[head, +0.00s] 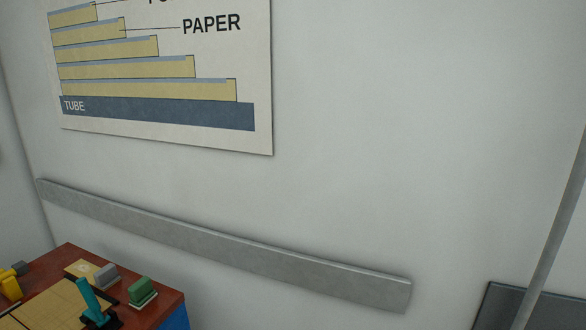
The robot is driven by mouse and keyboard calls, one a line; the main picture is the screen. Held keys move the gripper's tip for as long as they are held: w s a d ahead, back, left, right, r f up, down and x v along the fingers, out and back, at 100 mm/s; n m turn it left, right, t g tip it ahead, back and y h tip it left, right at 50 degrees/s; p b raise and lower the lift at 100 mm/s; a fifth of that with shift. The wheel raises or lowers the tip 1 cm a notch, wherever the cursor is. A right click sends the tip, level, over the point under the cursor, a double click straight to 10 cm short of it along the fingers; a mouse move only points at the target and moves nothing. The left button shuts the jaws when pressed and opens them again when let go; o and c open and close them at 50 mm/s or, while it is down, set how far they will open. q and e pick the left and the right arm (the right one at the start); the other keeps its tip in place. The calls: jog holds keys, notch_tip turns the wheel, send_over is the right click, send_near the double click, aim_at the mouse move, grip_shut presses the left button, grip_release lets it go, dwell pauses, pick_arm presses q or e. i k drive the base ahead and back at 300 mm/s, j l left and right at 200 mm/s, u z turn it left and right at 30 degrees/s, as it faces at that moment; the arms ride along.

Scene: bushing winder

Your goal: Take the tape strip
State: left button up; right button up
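I cannot make out a tape strip for certain in the head view. The red-brown bench top (165,301) shows only at the lower left, cut off by the picture's bottom edge. On it stand a green block (141,290) on a pale base, a teal upright piece (92,300) on a dark foot, and a grey block (106,273). Tan sheets or boards (50,308) lie beside them. Neither of my grippers is in view.
A yellow object (10,286) and a small dark grey piece (20,268) sit at the far left. A grey rail (220,246) runs along the wall below a poster (160,75) of stepped layers. A grey pole (555,235) and dark panel (500,305) stand at right.

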aim_at(104, 278)
jog(key=u, duration=1.25)
